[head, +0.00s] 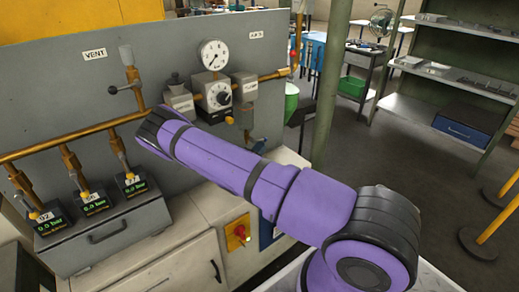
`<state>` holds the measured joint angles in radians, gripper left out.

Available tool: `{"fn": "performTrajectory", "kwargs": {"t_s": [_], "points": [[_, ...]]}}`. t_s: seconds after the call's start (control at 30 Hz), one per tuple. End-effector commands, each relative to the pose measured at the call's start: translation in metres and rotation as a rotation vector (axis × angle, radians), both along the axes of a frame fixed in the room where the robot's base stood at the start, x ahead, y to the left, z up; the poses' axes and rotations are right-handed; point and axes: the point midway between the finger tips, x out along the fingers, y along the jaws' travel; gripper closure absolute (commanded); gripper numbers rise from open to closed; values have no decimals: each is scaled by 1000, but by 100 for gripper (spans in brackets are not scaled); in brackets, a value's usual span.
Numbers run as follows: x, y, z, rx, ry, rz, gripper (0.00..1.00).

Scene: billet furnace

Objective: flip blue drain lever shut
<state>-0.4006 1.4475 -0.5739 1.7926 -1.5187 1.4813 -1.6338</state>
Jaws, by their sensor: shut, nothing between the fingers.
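A valve with a dark-knobbed handle (122,88) stands on the brass pipe under the VENT label (95,54). My arm reaches from the lower right to the panel's middle. Its far end is at the brass pipe, in front of the grey panel (60,95). My gripper is not visible, hidden behind the arm's far end or out of the picture.
A pressure gauge (214,55) and a dial regulator (219,95) sit right of the arm's end. Several digital readouts showing 0.0 bar, one of them here (95,203), stand at left. A red knob on a yellow plate (238,232) is below. A green post (331,80) stands at right.

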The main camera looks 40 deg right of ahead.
Motion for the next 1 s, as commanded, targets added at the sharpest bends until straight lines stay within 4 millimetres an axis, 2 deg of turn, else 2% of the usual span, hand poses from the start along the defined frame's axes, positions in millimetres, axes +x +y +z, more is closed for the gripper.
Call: {"fn": "performTrajectory", "kwargs": {"t_s": [0.17,0.63,1.0], "points": [[-1,4,-3,1,2,1,100],[-15,58,-31,0,0,1,100],[-17,65,-35,0,0,-1,100]]}}
